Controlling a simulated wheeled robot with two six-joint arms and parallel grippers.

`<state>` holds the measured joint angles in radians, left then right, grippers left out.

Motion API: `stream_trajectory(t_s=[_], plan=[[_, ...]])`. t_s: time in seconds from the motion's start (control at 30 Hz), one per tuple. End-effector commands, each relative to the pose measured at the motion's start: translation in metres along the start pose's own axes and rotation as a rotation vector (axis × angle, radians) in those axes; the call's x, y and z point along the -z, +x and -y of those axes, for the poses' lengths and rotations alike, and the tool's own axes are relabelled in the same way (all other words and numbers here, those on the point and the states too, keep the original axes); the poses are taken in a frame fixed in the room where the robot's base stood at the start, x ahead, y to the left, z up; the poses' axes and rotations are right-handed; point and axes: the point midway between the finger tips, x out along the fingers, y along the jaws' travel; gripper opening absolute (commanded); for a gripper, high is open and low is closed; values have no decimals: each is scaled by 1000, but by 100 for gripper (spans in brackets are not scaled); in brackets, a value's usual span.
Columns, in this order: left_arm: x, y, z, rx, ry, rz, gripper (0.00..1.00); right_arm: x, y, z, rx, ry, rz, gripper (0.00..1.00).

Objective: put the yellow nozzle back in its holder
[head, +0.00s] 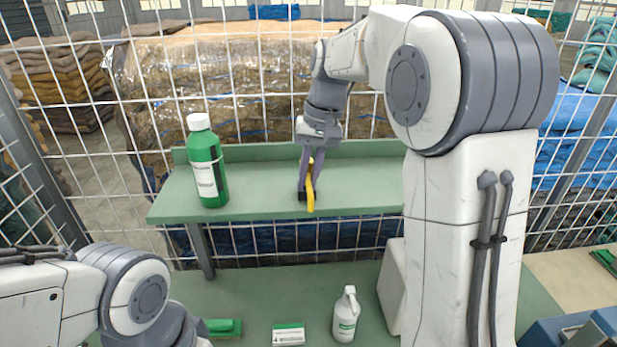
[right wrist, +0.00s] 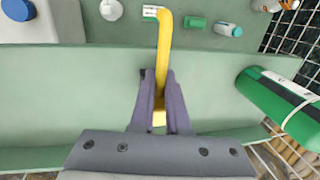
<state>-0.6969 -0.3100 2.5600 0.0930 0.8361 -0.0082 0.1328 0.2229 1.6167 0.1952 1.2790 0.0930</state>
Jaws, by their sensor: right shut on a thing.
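The yellow nozzle (head: 311,190) is a bent tube held above the green shelf, between the fingers of my right gripper (head: 307,190). In the right wrist view, the nozzle (right wrist: 165,45) runs from the fingers toward the top of the picture, its upper end bent to the left. My right gripper (right wrist: 159,92) is shut on it. A small dark part shows beside the fingertips; I cannot tell whether it is a fingertip or the holder. No holder can be clearly made out. My left arm shows at lower left in the head view, its gripper out of view.
A green bottle with a white cap (head: 207,165) stands on the green shelf (head: 250,205), left of my right gripper. Below are a white spray bottle (head: 345,316), a green-and-white box (head: 288,335) and a green item (head: 223,327). A wire mesh fence (head: 240,55) stands behind the shelf.

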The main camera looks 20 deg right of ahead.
Motion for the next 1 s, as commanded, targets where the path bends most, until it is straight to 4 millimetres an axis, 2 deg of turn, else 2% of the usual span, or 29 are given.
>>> stream_trajectory(t_s=[0.57,1.0], plan=[[0,-2,0,0,0,0,49,0,1,0,0,0,0,0],[0,4,0,0,0,0,49,0,11,-2,0,0,-1,0]])
